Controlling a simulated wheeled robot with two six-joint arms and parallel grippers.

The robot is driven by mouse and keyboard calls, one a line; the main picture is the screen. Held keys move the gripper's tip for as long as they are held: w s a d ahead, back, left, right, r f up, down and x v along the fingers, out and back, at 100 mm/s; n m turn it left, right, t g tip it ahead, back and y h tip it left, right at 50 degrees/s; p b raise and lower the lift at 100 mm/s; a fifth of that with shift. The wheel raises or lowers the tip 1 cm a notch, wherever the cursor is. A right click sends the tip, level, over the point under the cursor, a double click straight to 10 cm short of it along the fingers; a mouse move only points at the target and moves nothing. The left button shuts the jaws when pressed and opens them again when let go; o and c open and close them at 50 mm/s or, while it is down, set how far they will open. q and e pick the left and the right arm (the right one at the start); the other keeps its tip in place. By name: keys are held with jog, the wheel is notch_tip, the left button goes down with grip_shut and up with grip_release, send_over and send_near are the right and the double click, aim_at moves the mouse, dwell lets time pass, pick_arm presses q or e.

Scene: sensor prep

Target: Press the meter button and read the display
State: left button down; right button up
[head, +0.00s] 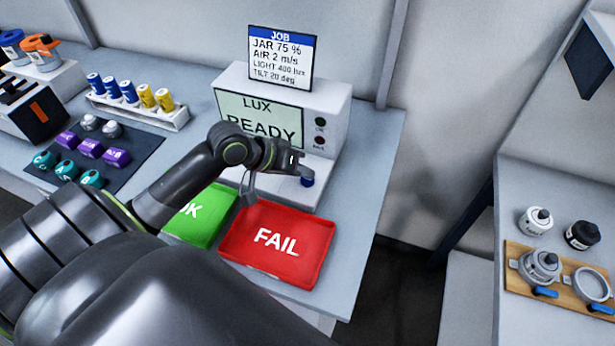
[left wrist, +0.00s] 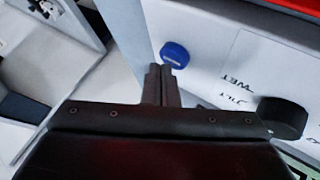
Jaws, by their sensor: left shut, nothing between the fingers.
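The white meter (head: 335,125) stands at the right end of the bench. Its pale green display (head: 258,112) reads "LUX" and "READY"; my arm covers part of its lower edge. A blue round button (head: 307,182) is low on its front ledge and also shows in the left wrist view (left wrist: 174,54). My left gripper (head: 300,170) is shut and empty, with its fingertips close to the button. In the left wrist view the fingertips (left wrist: 160,72) appear just beside the button; contact cannot be told. My right gripper is not in view.
A red FAIL tray (head: 308,238) and a green OK tray (head: 212,204) lie in front of the meter. A JOB card (head: 281,57) stands above it. A black knob (left wrist: 282,118) sits near printed labels. A rack (head: 136,108) of blue and yellow cylinders stands left.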

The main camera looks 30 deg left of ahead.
aim_at(302, 181)
pick_arm(q)
jog(key=shift+f, duration=0.5)
jog(key=shift+r, duration=0.1)
dwell(0.5)
jog(key=shift+r+p, duration=0.8)
jog(key=shift+p, duration=0.2)
notch_tip(302, 181, up, 5)
jog(key=p, duration=0.6)
jog(key=shift+r, duration=0.1)
dwell(0.4)
